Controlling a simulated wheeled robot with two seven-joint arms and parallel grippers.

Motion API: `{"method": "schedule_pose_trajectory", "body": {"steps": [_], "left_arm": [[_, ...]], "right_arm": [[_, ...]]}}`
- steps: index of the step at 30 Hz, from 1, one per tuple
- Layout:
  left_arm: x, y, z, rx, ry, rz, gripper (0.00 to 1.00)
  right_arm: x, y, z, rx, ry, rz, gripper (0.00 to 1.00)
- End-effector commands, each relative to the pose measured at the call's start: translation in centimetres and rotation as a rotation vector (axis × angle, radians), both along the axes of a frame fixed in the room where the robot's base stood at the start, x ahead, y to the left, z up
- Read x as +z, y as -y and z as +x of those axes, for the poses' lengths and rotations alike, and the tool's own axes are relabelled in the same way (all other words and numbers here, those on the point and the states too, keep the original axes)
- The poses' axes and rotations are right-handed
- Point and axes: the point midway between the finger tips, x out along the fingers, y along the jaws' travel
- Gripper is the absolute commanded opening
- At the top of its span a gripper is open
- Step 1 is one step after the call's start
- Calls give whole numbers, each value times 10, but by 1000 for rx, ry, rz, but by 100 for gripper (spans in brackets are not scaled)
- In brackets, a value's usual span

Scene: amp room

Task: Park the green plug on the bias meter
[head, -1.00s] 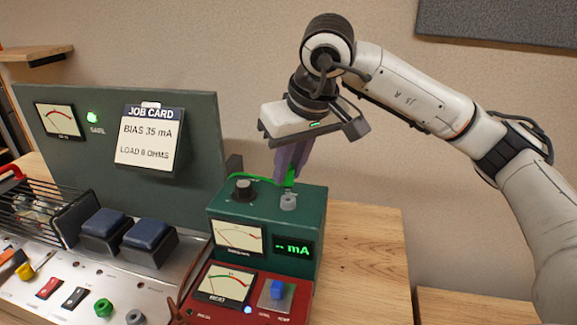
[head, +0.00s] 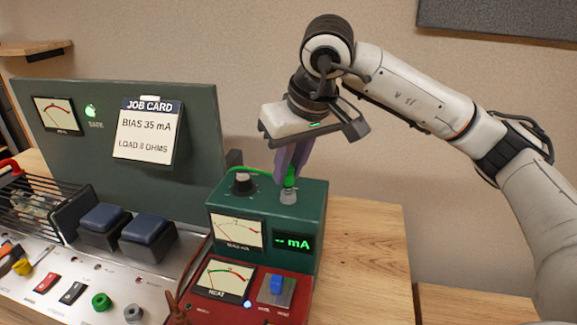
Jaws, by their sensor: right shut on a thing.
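The bias meter (head: 310,215) is a dark green box with a dial, a black knob and a display reading "-- mA". A grey socket post (head: 288,198) stands on its top. The green plug (head: 289,181) is upright at the mouth of this post, with a green lead running left from it past the knob. Its lower end meets the post; how deep it sits I cannot tell. My right gripper (head: 290,170) points down from above, its purple fingers shut on the plug and hiding part of it. My left gripper is not in view.
A red meter box (head: 225,305) with a blue switch (head: 277,284) stands in front of the bias meter. The amp chassis (head: 70,310), with its upright panel and job card (head: 148,137), fills the left. Bare wooden bench (head: 365,250) lies to the right.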

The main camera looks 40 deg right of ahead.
Motion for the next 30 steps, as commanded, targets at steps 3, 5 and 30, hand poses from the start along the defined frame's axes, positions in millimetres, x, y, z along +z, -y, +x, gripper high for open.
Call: {"method": "schedule_pose_trajectory", "body": {"steps": [3,5,30], "left_arm": [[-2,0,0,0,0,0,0],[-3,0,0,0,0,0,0],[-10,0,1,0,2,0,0]], "right_arm": [[-2,0,0,0,1,0,0],[-3,0,0,0,1,0,0],[-14,0,0,0,1,0,27]]}}
